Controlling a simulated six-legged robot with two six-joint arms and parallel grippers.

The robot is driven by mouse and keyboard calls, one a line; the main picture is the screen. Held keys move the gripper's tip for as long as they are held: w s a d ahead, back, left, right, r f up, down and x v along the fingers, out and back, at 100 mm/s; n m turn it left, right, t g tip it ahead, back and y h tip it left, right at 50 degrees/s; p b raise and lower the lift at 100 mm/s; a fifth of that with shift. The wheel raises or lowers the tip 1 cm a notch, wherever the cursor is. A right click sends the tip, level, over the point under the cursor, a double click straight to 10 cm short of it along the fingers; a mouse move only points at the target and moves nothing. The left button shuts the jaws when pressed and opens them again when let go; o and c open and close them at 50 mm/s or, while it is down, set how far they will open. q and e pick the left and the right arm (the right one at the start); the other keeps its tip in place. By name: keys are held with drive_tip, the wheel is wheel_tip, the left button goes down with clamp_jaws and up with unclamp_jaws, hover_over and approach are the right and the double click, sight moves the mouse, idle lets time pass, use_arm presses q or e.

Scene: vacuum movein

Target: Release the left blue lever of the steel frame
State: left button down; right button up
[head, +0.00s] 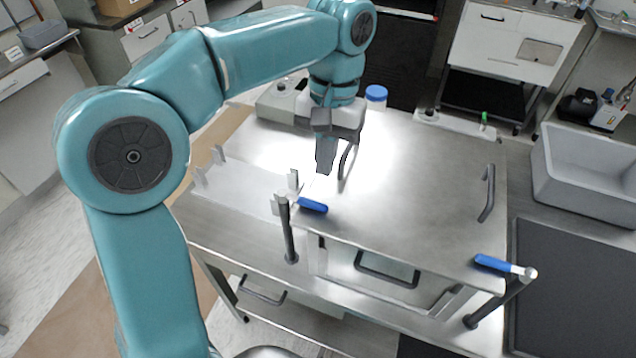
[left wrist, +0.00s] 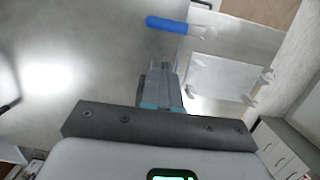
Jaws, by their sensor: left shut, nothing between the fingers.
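The steel frame (head: 420,175) is a shiny metal box top with a dark handle on its right side and one at its front. The left blue lever (head: 313,206) lies at its front left corner, beside a dark upright post. In the left wrist view the lever (left wrist: 166,24) shows ahead of the fingers, with a pale shaft to its right. The right blue lever (head: 492,262) is at the front right corner. My left gripper (head: 325,168) is shut and empty above the frame, behind the left lever and apart from it. The left wrist view shows its fingers (left wrist: 160,72) together. My right gripper is not in view.
A clear plate with small upright tabs (head: 235,185) lies left of the frame. A blue-capped container (head: 376,96) stands behind it. A grey basin (head: 590,172) and a dark panel (head: 570,285) are to the right.

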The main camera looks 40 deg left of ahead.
sight(303, 202)
use_arm(q)
drive_tip(key=s+f, duration=0.2)
drive_tip(key=shift+s+d, duration=0.15)
drive_tip(key=shift+s, duration=0.25)
drive_tip(key=shift+s+d, duration=0.2)
drive_tip(key=shift+f, duration=0.1)
drive_tip(key=shift+a, duration=0.1)
